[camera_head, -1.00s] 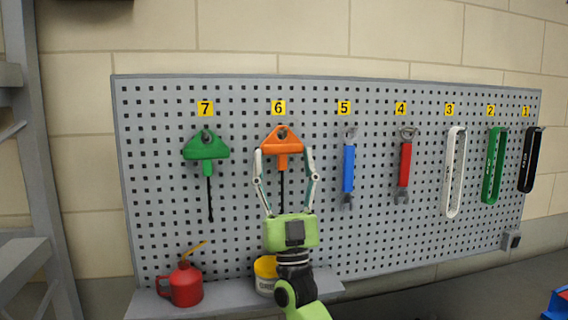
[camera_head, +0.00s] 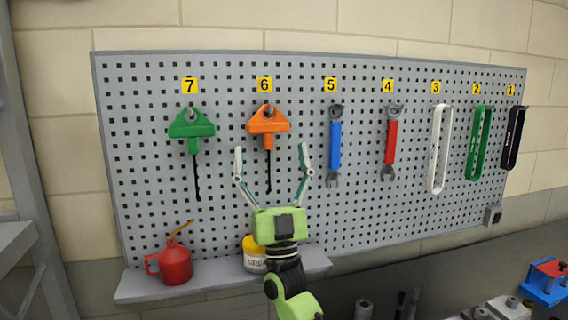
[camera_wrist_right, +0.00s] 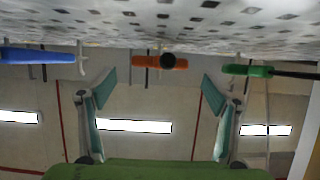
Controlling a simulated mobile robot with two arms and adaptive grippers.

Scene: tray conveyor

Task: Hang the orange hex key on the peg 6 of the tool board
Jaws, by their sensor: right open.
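The orange hex key (camera_head: 268,122) hangs on peg 6 (camera_head: 267,106) of the tool board (camera_head: 235,190), under the yellow label 6, with its dark shaft pointing down. In the right wrist view the orange hex key (camera_wrist_right: 160,62) shows ahead, between the fingers and apart from them. My right gripper (camera_head: 272,163) is wide open and empty, in front of the board and below the orange handle, its fingers to either side of the shaft. It also shows open in the right wrist view (camera_wrist_right: 153,92). My left gripper is not in view.
A green hex key (camera_head: 192,125) hangs on peg 7, and a blue wrench (camera_head: 334,145) and red wrench (camera_head: 391,143) on pegs 5 and 4. A red oil can (camera_head: 175,265) and a grease tub (camera_head: 254,262) stand on the shelf (camera_head: 215,280) below.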

